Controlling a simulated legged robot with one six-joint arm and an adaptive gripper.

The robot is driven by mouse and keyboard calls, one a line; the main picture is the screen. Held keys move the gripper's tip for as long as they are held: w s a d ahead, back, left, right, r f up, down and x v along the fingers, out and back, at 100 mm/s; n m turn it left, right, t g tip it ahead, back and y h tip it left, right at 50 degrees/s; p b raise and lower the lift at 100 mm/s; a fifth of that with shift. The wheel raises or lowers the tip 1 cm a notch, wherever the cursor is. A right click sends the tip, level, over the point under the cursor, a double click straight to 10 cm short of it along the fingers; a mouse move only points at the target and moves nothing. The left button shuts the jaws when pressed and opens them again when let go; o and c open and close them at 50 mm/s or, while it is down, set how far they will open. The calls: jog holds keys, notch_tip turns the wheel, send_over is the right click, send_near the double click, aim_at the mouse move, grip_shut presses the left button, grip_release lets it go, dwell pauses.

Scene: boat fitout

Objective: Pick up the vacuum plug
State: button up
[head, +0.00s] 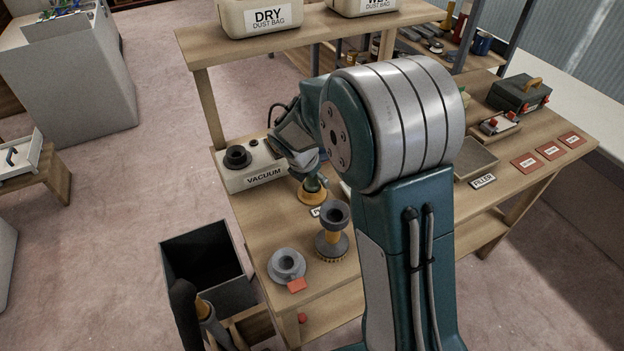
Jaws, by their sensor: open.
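My gripper (314,184) hangs over the workbench, beyond my large teal arm joint. Its fingers are small and partly hidden, and sit just above or around a yellow-orange round piece (312,196) on the bench; I cannot tell whether they touch it. No part is labelled as the vacuum plug. A grey flanged round piece (287,264) with a hollow centre lies near the bench's front left corner, with a red tag (297,285) beside it. A white box marked VACUUM (258,179) stands at the left edge, with a dark round port (237,157) on top.
A dark-topped brush nozzle (333,236) stands upright near the grey piece. A raised shelf (310,37) carries dust bag bins (258,19). An open dark bin (203,258) stands left of the bench. A toolbox (520,93) and red cards (550,151) lie at right.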

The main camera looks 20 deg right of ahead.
jog(key=c, duration=1.1)
jog(key=shift+a, duration=0.1)
grip_shut()
jog(key=shift+s, duration=0.1)
jog(key=shift+r, duration=0.25)
notch_tip(320, 180, up, 2)
jog(key=shift+r, duration=0.2)
jog(key=s+a+r, duration=0.8)
jog(key=s+r, duration=0.2)
jog(key=s, duration=0.1)
jog(key=shift+s, duration=0.2)
